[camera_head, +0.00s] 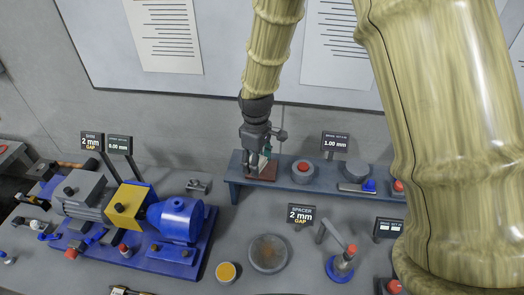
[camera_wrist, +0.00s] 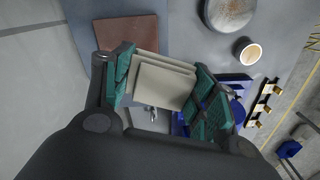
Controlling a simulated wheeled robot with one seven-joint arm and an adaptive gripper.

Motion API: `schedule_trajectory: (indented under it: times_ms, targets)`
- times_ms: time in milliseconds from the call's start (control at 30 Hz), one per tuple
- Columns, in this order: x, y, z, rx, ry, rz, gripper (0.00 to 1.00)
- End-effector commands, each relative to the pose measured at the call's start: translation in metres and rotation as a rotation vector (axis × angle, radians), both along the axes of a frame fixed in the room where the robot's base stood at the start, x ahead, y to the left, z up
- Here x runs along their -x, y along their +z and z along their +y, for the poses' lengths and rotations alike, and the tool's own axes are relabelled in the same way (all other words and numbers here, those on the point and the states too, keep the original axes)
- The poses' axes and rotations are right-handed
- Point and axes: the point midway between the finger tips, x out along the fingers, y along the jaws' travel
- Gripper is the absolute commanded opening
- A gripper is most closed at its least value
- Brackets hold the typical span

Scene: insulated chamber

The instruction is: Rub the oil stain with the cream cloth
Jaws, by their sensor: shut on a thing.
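My gripper (camera_wrist: 163,86) is shut on the cream cloth (camera_wrist: 160,86), a stack of flat folded layers between its green pads. In the head view my gripper (camera_head: 259,166) is over the left end of the blue raised shelf, at a reddish-brown square pad (camera_head: 268,174). The pad also shows beside the cloth in the wrist view (camera_wrist: 128,38). The cloth is mostly hidden in the head view. A round grey plate (camera_head: 268,254) with a brownish stain lies on the bench in front of the shelf. It shows at the top of the wrist view (camera_wrist: 230,12), apart from the cloth.
The blue shelf (camera_head: 322,190) also carries round pieces and a 1.00 mm sign (camera_head: 335,142). A blue motor and pump unit (camera_head: 180,218) stands at left. An orange-topped cup (camera_head: 227,272) and a blue-based stand (camera_head: 341,266) flank the plate. A small sign (camera_head: 301,214) stands behind it.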

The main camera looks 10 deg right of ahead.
Motion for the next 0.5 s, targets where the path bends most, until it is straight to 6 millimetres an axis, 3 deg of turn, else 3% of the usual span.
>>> schedule_trajectory:
  times_ms: [267, 500]
  targets:
    - [0.000, 0.024, -0.001, 0.000, -0.001, -0.001, 0.31]
    - [0.000, 0.028, -0.001, 0.000, -0.001, 0.001, 0.31]
